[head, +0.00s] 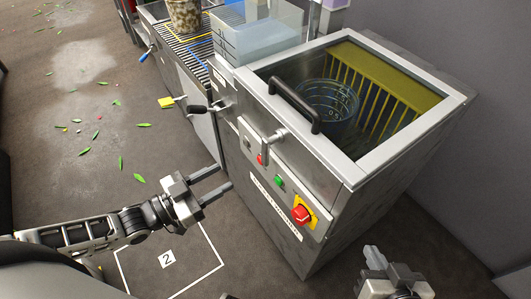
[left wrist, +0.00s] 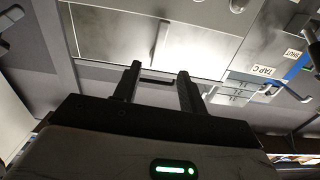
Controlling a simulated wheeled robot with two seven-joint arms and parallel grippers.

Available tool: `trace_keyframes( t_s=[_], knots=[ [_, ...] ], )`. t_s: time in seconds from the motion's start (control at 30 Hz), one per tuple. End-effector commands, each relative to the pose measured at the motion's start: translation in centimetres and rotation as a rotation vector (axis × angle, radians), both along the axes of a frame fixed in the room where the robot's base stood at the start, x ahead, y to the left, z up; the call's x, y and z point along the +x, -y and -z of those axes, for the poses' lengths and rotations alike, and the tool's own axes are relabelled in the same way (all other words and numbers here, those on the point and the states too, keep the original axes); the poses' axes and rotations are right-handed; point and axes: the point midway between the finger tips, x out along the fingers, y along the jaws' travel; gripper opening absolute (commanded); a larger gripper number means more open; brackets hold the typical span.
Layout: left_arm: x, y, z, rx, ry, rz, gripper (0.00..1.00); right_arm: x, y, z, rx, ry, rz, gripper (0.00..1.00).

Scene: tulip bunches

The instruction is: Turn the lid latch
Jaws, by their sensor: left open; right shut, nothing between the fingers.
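The metal machine (head: 325,165) has a see-through lid with a black bar handle (head: 295,104). A silver lever, which looks like the lid latch (head: 273,140), sits on its front panel just below the lid's front edge, near the handle. My left gripper (head: 224,177) is open and empty, in front of the machine, lower and to the left of the latch, apart from it. Its two fingers also show in the left wrist view (left wrist: 160,72); I cannot make out the latch there. My right gripper (head: 373,256) is shut and empty at the bottom right, away from the latch.
The front panel also has a green button (head: 280,182) and a red knob on yellow (head: 301,214). A black-gripped lever (head: 197,109) sticks out at the left. A round basket (head: 328,100) is under the lid. The floor ahead is open, with scattered leaves.

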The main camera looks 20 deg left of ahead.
Motion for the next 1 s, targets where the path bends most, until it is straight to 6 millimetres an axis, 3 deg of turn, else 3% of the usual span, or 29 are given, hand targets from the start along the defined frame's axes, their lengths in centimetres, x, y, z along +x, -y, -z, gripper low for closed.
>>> trace_keyframes(
  t_s=[0.5,0.7,1.0],
  knots=[
    [8.6,6.8,-0.1,-0.001,0.003,0.001,0.42,0.3,0.0,0.0,0.000,0.016,0.001,0.00],
    [10.3,8.1,0.0,0.001,0.001,0.000,0.42,0.4,0.0,-0.1,0.000,0.023,0.001,0.00],
    [10.7,8.5,0.0,0.001,0.000,0.001,0.42,0.4,0.0,-0.1,0.000,0.022,0.000,0.00]
  ],
)
